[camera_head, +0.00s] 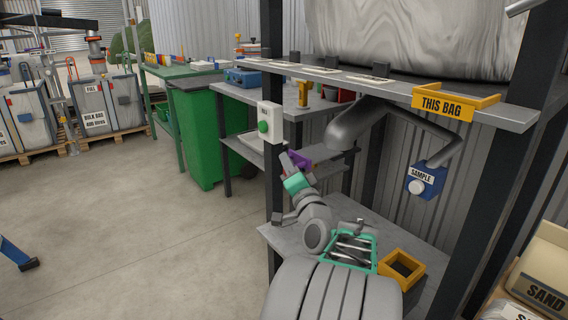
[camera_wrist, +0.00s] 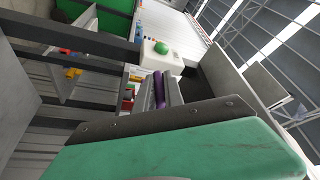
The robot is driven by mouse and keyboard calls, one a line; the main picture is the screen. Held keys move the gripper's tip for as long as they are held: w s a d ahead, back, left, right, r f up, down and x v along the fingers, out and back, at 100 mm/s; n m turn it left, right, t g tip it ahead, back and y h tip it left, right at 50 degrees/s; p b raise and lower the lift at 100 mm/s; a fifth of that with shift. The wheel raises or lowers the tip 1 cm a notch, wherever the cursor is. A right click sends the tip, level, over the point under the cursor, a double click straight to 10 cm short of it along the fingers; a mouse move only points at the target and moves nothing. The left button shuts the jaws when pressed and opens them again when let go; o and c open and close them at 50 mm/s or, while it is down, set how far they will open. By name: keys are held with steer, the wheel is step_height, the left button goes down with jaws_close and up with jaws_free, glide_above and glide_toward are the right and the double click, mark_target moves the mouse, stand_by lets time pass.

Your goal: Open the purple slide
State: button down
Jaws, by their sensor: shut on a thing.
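The purple slide (camera_head: 300,159) shows as a small purple piece at my gripper (camera_head: 289,164), near the dark post under the hopper frame. In the wrist view the purple slide (camera_wrist: 159,90) is a narrow strip between the grey fingers of my gripper (camera_wrist: 163,92). My gripper is shut on it. The green and grey gripper body hides much of the slide, and I cannot tell how far it is open.
A white box with a green button (camera_head: 264,127) is on the post just above my gripper. A blue sample box (camera_head: 425,180) hangs to the right. Below are a green-rimmed tray (camera_head: 374,266) and a yellow frame (camera_head: 402,282).

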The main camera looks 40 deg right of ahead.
steer(key=c, duration=1.7)
jaws_free()
steer(key=shift+s, duration=0.1)
steer(key=v, duration=0.7)
steer(key=shift+s+a+f, duration=0.1)
steer(key=shift+s+a, duration=0.05)
steer(key=shift+s, duration=0.1)
